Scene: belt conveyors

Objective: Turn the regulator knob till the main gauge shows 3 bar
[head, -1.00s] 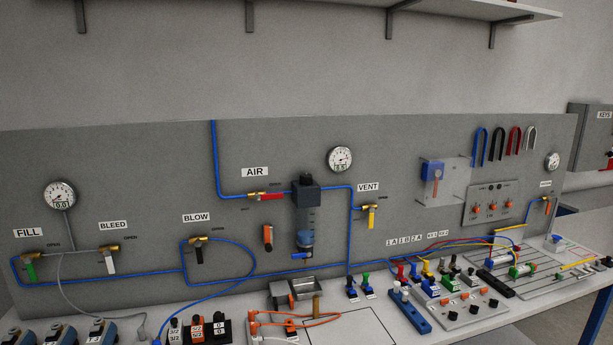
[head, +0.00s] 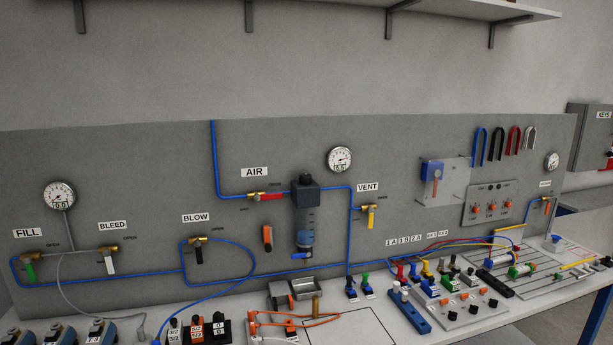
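The regulator unit (head: 306,196) is mounted on the grey panel, right of the AIR label, with a clear bowl below its dark body. Its black regulator knob (head: 306,179) sits on top and looks unobstructed. A round white gauge (head: 340,159) is up and to the right of the regulator; it carries no readable name, and its needle and small digits are too small to read surely. Another gauge (head: 59,195) at the far left shows 0.0. A third, small gauge (head: 552,161) is at the far right. My gripper is not in view.
The red-handled AIR valve (head: 268,196) is just left of the regulator, and the yellow-handled VENT valve (head: 370,213) is to its right. Blue tubing runs along the panel.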

